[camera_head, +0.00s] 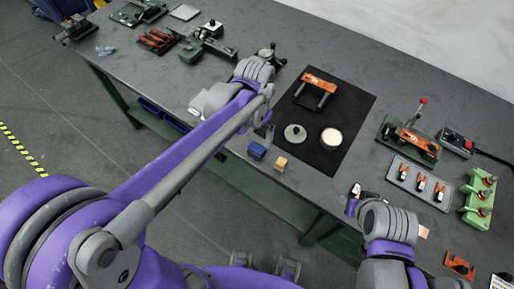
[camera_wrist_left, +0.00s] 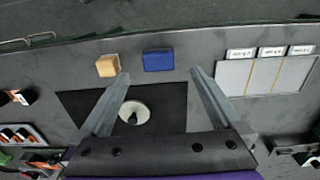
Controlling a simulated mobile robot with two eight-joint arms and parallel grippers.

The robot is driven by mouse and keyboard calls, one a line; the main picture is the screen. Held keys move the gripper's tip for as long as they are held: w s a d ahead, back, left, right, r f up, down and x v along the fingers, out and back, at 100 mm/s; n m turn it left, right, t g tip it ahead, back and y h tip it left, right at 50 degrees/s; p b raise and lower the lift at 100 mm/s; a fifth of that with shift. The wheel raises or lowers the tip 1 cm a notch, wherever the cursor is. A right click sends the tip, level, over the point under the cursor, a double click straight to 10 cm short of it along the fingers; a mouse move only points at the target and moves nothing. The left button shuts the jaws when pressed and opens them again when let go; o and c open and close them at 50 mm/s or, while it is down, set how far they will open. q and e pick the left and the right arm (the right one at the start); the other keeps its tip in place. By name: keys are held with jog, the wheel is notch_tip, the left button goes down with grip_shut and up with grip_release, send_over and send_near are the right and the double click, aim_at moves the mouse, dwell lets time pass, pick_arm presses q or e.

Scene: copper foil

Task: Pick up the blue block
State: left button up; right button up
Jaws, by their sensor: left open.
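The blue block (camera_head: 256,150) lies on the grey table near its front edge, left of an orange-tan block (camera_head: 281,163). In the left wrist view the blue block (camera_wrist_left: 158,60) shows beyond the fingertips, between their lines, with nothing covering it. The tan block (camera_wrist_left: 108,66) is close beside it, near one fingertip. My left gripper (camera_head: 267,130) is above the table, just behind the blue block in the head view. Its two fingers (camera_wrist_left: 160,77) are spread wide and empty. My right gripper (camera_head: 353,199) is over the table's front edge farther right; its jaw opening is unclear.
A black mat (camera_head: 351,113) holds a grey lidded disc (camera_head: 295,133), a round cream-filled dish (camera_head: 331,138) and an orange-handled tool (camera_head: 322,83). A tray of small clips (camera_head: 419,183) and a green rack (camera_head: 480,195) stand at the right. Several tools sit at the far left.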

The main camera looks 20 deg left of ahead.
aim_at(257, 147)
pick_arm(q)
jog(key=shift+s+f, duration=0.25)
jog(key=shift+f, duration=0.65)
jog(key=f, duration=0.4)
jog(key=shift+w+d+f, duration=0.15)
jog(key=shift+w+d, duration=0.05)
jog(key=shift+w, duration=0.2)
jog(key=shift+f, duration=0.5)
jog(key=c, duration=1.4)
notch_tip(257, 147, up, 10)
jog(key=shift+r+p, duration=0.1)
jog(key=shift+p, duration=0.2)
